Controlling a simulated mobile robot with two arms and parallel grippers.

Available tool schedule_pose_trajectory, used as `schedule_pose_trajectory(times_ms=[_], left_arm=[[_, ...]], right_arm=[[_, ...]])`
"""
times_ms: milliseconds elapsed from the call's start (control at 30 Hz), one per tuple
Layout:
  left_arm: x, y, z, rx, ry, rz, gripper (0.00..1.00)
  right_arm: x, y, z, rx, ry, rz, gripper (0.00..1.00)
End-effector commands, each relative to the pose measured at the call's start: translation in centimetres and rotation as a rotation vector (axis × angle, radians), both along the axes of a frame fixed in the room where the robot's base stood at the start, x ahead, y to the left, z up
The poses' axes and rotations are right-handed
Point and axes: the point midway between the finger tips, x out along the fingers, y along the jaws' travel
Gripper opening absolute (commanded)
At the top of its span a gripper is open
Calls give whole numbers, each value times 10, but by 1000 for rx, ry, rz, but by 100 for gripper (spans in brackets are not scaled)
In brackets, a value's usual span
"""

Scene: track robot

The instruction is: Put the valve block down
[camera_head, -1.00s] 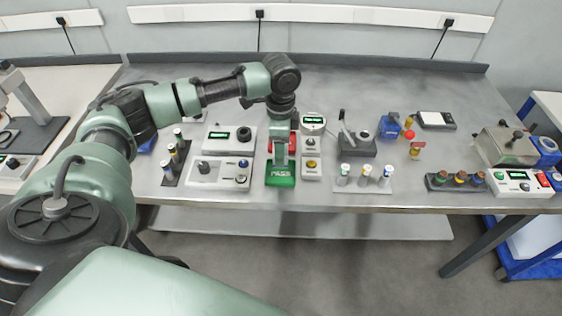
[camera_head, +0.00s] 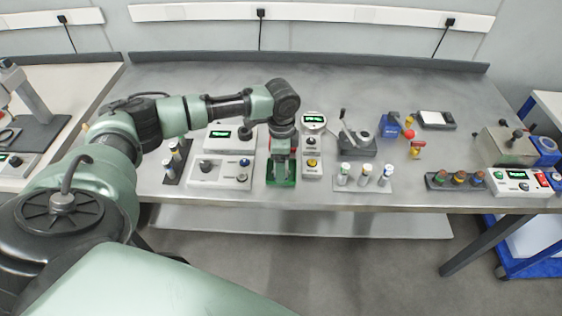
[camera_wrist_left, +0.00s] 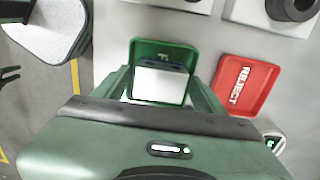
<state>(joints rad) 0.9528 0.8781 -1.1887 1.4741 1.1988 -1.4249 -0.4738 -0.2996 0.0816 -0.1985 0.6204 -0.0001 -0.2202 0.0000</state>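The valve block (camera_wrist_left: 160,82) is a pale, silvery box with a bluish far end. In the left wrist view it sits within the walls of the green tray (camera_wrist_left: 184,49). My left gripper (camera_wrist_left: 160,88) has one green finger on each side of the block and appears shut on it. Whether the block touches the tray floor is hard to tell. In the head view my left gripper (camera_head: 281,168) points down over the green tray (camera_head: 281,184) and hides the block and most of the tray. My right gripper is not in view.
A red REJECT tray (camera_wrist_left: 245,86) lies right of the green one in the left wrist view. In the head view a control box (camera_head: 222,172) stands close left and a gauge unit (camera_head: 312,145) close right. A rack of capped vials (camera_head: 364,184) stands farther right.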

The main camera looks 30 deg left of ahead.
Motion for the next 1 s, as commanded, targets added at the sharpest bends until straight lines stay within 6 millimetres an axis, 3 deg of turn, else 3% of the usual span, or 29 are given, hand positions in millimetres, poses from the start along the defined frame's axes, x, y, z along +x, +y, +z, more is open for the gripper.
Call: schedule_pose_trajectory(times_ms=[367, 467, 800, 1000], left_arm=[[0, 0, 5, -1, 1, 1, 76], [0, 0, 18, -2, -1, 1, 76], [1, 0, 90, -2, -3, 0, 76], [0, 0, 116, 0, 0, 1, 76]], right_arm=[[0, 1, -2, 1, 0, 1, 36], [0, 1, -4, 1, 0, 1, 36], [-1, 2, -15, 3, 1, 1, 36], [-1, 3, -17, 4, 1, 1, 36]])
